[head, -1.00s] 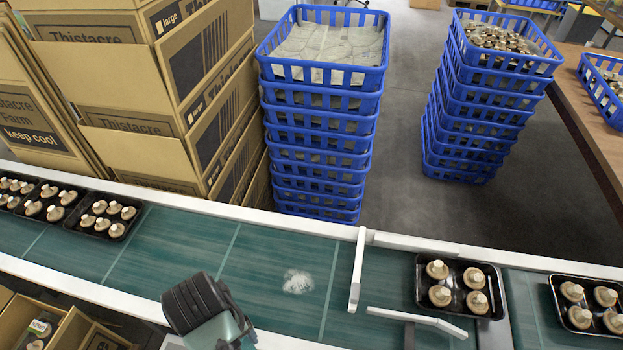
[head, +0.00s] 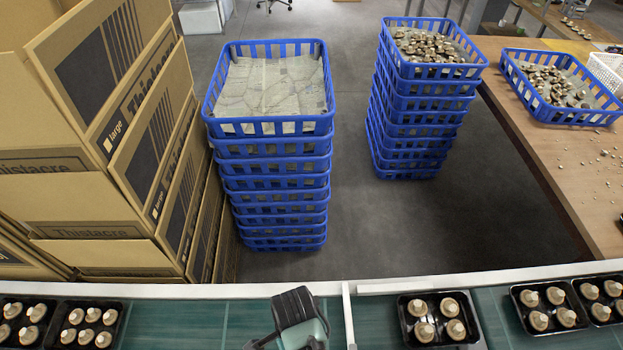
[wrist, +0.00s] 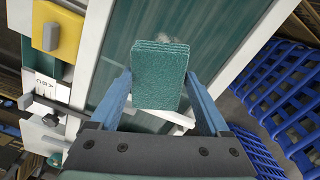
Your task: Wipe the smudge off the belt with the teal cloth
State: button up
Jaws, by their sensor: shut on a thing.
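The teal cloth (wrist: 160,88) is a folded, layered pad in the wrist view. My gripper (wrist: 159,77) is shut on it, with one blue finger at each side. The cloth is held out over the green belt (wrist: 222,28); I cannot tell whether it touches. A pale grey smudge (wrist: 176,40) shows on the belt just past the cloth's far edge, partly hidden by the cloth. In the head view the belt (head: 180,325) runs along the bottom, and the end of my arm shows at bottom centre. The cloth and smudge are not visible there.
Black mushroom trays (head: 437,295) ride the belt at left and right. A white divider (head: 348,305) stands beside my arm. Behind the belt are a blue crate stack (head: 270,150), another crate stack (head: 420,110) and cardboard boxes (head: 110,210). A yellow block (wrist: 57,38) sits beside the belt.

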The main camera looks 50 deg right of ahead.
jog(key=s+d+m, duration=0.1)
jog(key=s+d+r+m+p, duration=0.1)
jog(key=m, duration=0.1)
jog(key=shift+s, duration=0.25)
jog(key=shift+s+d+f+m, duration=0.25)
jog(key=shift+s+m, duration=0.1)
jog(key=shift+m, duration=0.45)
notch_tip(320, 180, down, 5)
jog(key=b, duration=0.4)
jog(key=shift+b, duration=0.4)
jog(key=shift+r, duration=0.1)
